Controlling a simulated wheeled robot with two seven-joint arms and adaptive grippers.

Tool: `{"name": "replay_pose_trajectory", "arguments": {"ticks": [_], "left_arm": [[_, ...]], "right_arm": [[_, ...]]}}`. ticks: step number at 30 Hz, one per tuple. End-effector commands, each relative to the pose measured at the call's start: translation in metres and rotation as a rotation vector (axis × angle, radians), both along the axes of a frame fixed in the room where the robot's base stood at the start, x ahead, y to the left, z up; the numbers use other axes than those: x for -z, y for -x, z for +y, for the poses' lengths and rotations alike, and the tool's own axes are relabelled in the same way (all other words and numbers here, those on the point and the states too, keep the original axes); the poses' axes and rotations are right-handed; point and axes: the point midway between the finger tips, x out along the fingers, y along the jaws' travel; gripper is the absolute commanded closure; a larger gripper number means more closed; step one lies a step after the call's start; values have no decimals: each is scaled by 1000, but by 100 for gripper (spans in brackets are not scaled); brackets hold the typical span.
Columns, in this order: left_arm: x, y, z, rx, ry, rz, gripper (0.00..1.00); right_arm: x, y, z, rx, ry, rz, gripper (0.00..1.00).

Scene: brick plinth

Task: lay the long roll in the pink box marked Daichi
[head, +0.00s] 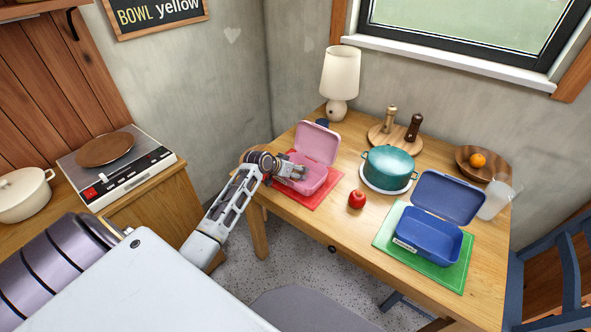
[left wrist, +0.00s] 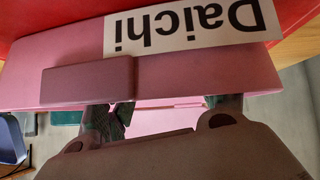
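The pink box (head: 313,184) stands on a red mat at the left of the table, its lid (head: 317,143) raised. In the left wrist view the pink box (left wrist: 210,72) fills the middle and carries a white label reading Daichi (left wrist: 190,27), upside down. My left gripper (head: 296,171) is at the pink box, over its near left side. In the left wrist view its two fingers (left wrist: 165,115) stand apart with nothing visible between them. I cannot make out the long roll in either view; part of the box's inside is hidden by the gripper. My right gripper is not in view.
A blue box (head: 428,236) with a raised lid stands on a green mat (head: 455,274). A red apple (head: 357,199), a teal pot (head: 389,168), a lamp (head: 340,80), a fruit bowl (head: 470,165) and a clear cup (head: 494,200) are also on the table. A blue chair (head: 560,262) is at right.

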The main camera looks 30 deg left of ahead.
Motion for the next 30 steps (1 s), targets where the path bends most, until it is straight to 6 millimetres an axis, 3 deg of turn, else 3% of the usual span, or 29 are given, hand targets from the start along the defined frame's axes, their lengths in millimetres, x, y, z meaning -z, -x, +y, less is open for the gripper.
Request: {"name": "replay_pose_trajectory", "arguments": {"ticks": [1,9,14,30], "left_arm": [[11,5,-2,3,5,21,36],[6,4,-2,1,4,17,36],[-7,3,-2,1,4,12,36],[-48,42,10,1,0,4,36]], "right_arm": [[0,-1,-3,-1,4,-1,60],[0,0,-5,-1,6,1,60],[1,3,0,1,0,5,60],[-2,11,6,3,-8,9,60]]}}
